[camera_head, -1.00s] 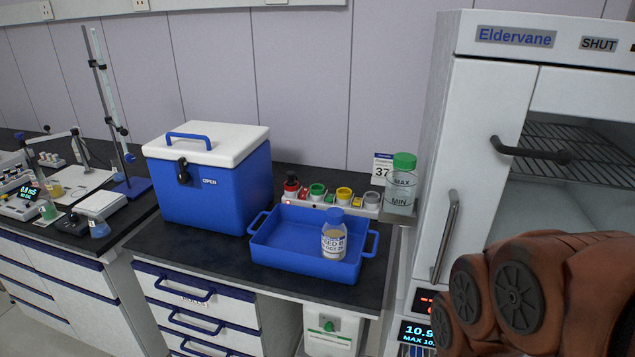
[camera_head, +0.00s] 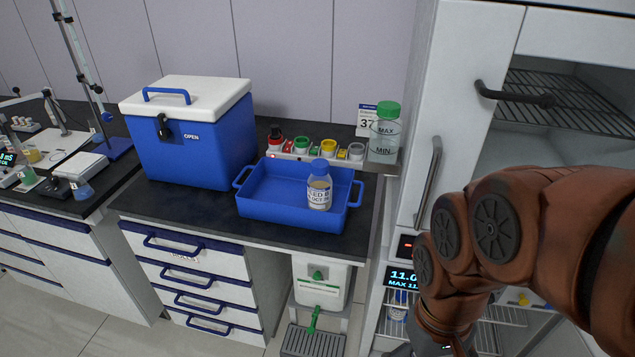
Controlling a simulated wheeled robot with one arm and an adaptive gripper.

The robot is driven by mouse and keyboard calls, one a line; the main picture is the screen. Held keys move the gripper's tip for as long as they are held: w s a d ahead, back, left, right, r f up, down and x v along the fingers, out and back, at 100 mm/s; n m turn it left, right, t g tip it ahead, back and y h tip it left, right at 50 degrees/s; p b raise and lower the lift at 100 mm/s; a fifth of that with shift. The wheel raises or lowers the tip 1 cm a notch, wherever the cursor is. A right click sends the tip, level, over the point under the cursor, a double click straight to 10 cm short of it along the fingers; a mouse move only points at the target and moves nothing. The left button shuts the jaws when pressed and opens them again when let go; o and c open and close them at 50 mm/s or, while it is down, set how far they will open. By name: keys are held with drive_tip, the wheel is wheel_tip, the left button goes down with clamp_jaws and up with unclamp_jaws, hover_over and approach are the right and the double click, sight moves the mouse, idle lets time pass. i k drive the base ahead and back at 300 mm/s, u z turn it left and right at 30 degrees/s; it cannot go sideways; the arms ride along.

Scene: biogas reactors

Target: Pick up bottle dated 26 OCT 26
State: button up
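A small clear bottle (camera_head: 319,188) with a blue cap and a white printed label stands upright in the blue tray (camera_head: 262,207) on the dark bench. Its label is only partly legible; "OCT 26" seems to show on its lower line, and I cannot read the day. My brown arm reaches down at the right, in front of the white cabinet. My gripper is not visible; the arm's lower end runs toward the bottom edge of the picture.
A blue cool box (camera_head: 190,140) with a white lid stands left of the tray. Several coloured caps and a green-capped container (camera_head: 385,133) stand behind it. The white Eldervane cabinet (camera_head: 455,90) is at right, with bottles (camera_head: 398,305) on a low shelf.

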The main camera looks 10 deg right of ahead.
sight(319, 183)
drive_tip(key=u, duration=2.7)
drive_tip(key=i, duration=1.7)
drive_tip(key=z, duration=3.2)
drive_tip(key=i, duration=0.5)
